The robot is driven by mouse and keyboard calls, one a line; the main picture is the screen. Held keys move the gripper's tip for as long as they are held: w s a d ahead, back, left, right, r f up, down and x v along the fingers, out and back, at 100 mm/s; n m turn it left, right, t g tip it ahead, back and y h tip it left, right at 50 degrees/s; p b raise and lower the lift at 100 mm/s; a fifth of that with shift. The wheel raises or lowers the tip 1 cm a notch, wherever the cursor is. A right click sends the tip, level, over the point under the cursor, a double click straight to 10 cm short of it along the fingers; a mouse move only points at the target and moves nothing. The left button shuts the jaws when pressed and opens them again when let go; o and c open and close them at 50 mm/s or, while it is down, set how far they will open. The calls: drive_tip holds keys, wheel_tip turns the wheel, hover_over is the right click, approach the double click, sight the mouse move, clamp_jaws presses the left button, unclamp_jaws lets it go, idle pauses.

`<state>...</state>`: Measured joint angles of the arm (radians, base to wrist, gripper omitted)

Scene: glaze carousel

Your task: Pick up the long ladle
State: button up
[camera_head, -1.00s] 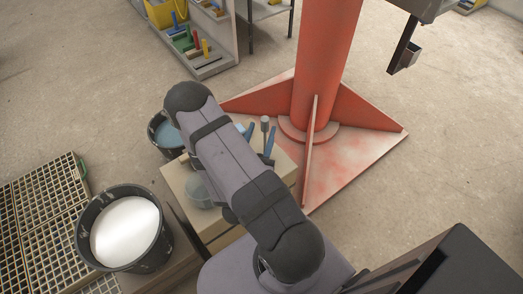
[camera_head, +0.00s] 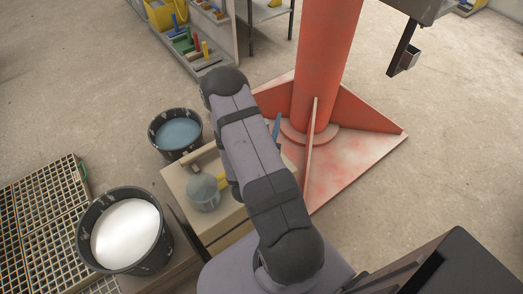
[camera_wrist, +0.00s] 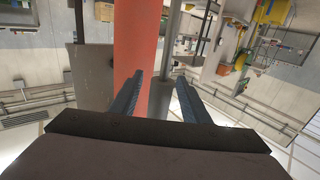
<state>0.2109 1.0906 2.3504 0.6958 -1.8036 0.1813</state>
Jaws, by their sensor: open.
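My gripper shows in the wrist view (camera_wrist: 161,76) as two blue-grey fingers, spread apart. In the head view my arm hides most of it; one blue finger (camera_head: 277,127) shows beside the arm. In the wrist view a grey cylinder (camera_wrist: 162,98) with a thin rod above it appears between the fingers. I cannot tell whether it is the long ladle, or how far away it is. A grey round bowl-like thing (camera_head: 203,192) with a yellow part beside it stands on the tan bench (camera_head: 177,181), left of my arm.
A bucket of blue glaze (camera_head: 176,133) stands behind the bench, and a bucket of white glaze (camera_head: 124,231) stands at its left. The red column (camera_head: 322,70) with its flared base rises behind my arm. Grids (camera_head: 40,210) lie at the far left.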

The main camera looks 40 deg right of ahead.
drive_tip(key=shift+w+d, duration=0.2)
drive_tip(key=shift+d, duration=0.05)
drive_tip(key=shift+c, duration=0.4)
clamp_jaws()
drive_tip(key=shift+r, duration=0.15)
